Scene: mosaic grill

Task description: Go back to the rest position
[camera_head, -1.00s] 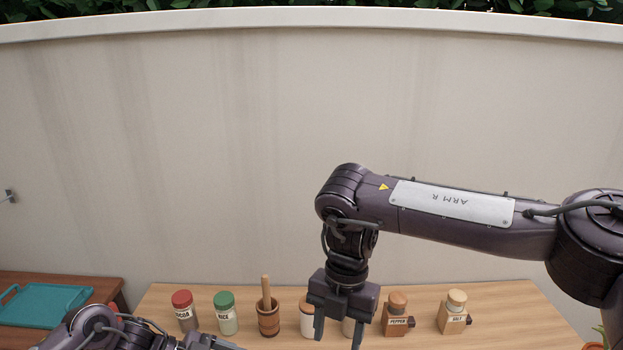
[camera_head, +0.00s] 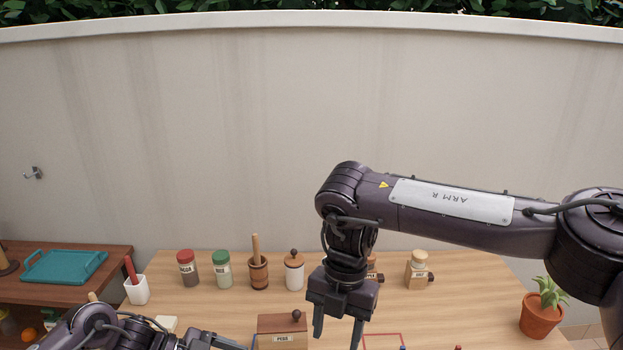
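My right gripper (camera_head: 338,326) hangs down from the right arm, in front of the wooden table (camera_head: 460,312) in the head view. Its two fingers are apart, and nothing shows between them. My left gripper (camera_head: 228,343) is low at the bottom edge, lying nearly flat and partly cut off by the frame. Its fingertips are too hidden to tell whether they are apart.
On the table are a red-lidded jar (camera_head: 187,268), a green-lidded rice jar (camera_head: 222,269), a mortar (camera_head: 258,272), a lidded canister (camera_head: 294,271), a salt mill (camera_head: 417,270) and a pegs box (camera_head: 285,328). A plant pot (camera_head: 541,315) stands right; a teal tray (camera_head: 65,267) lies left.

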